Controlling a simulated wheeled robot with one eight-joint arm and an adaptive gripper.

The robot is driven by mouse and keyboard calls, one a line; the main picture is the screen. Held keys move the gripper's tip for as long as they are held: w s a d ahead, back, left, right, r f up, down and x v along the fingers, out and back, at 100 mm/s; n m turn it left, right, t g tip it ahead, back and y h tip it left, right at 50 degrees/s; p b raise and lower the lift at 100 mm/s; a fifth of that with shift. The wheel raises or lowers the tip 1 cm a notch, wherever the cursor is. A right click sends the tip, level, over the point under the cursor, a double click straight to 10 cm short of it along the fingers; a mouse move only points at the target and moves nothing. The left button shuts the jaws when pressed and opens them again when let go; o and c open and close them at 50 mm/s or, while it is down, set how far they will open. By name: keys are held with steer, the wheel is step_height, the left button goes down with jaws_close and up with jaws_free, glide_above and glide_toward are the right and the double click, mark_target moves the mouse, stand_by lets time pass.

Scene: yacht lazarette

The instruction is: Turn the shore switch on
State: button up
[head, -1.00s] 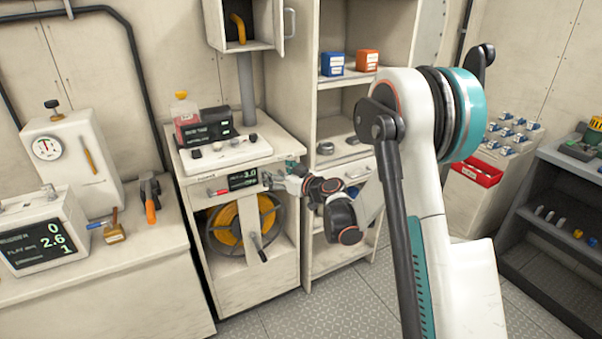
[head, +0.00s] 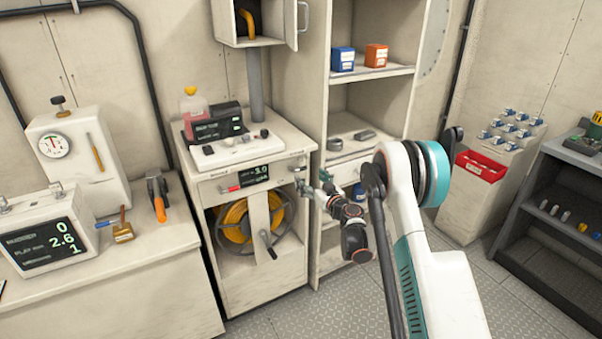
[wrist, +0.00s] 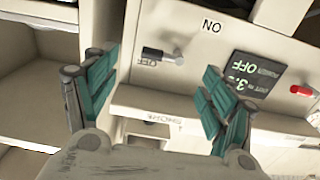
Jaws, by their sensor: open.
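The shore switch (wrist: 160,55) is a small dark lever on a pale panel, seen upside down in the wrist view. It lies sideways over the OFF lettering, and the ON lettering (wrist: 211,27) is clear of it. A partly legible label, apparently SHORE (wrist: 163,119), is on the panel's edge. My gripper (wrist: 160,73) is open, with its teal fingers spread on either side of the switch in the picture and nothing between them. In the head view my gripper (head: 313,188) is just right of the panel's right end, and the switch is hard to make out there.
A dark display (head: 254,176) and a red handle (head: 229,188) share the panel. Below is a reel of yellow hose or cable (head: 236,216) with a crank. Open shelving (head: 372,73) stands right of the cabinet. Grey floor (head: 278,314) is free in front.

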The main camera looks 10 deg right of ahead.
mark_target(301, 169)
steer(key=b+x, duration=0.2)
steer(key=x, duration=0.6)
steer(key=c, duration=1.1)
